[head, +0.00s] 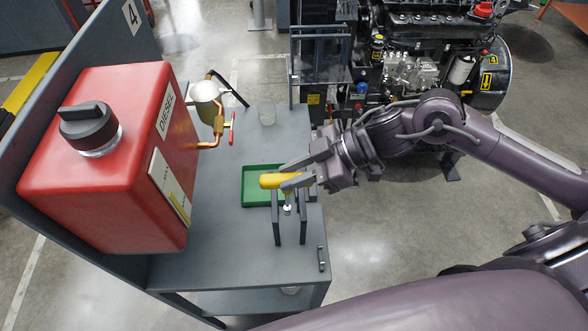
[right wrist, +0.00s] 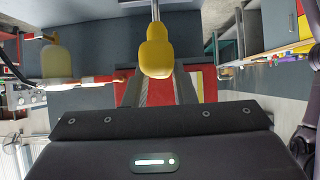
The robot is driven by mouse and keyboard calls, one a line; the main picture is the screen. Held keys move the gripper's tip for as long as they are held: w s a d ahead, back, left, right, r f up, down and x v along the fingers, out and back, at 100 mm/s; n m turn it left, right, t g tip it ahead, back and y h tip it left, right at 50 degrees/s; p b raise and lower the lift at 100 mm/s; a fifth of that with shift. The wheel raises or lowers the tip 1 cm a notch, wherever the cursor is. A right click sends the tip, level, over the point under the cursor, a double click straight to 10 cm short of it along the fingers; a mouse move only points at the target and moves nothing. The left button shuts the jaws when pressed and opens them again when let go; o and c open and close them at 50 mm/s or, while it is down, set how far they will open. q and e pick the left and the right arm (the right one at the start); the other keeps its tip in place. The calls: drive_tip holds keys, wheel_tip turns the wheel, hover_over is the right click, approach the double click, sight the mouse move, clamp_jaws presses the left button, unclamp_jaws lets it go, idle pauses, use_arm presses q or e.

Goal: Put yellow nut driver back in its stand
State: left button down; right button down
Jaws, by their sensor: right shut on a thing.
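The yellow nut driver (head: 270,181) is between the fingers of my right gripper (head: 287,174), which is shut on its handle. In the right wrist view, the yellow handle (right wrist: 157,56) and part of its metal shaft show in front of the gripper. What looks like the stand, with two dark uprights (head: 276,222), is on the grey bench just below the driver in the head view. A small silver piece shows between the uprights; I cannot tell whether it belongs to the driver. Whether the driver touches the stand is unclear. My left gripper is not in view.
A green tray (head: 250,199) lies on the bench (head: 205,240) beside the stand. A diesel engine (head: 405,70) is at the back.

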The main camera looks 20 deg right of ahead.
sight(310, 186)
wheel_tip(310, 186, down, 5)
drive_tip(key=b, duration=0.2)
drive_tip(key=shift+f+b, duration=0.1)
drive_tip(key=shift+b, duration=0.25)
drive_tip(key=shift+d+f, duration=0.15)
drive_tip(key=shift+f, duration=0.5)
idle(0.5)
drive_tip(key=c, duration=0.8)
unclamp_jaws()
drive_tip(key=shift+o, duration=0.2)
drive_tip(key=shift+p+v, duration=1.7)
drive_tip(key=shift+d+r, duration=0.1)
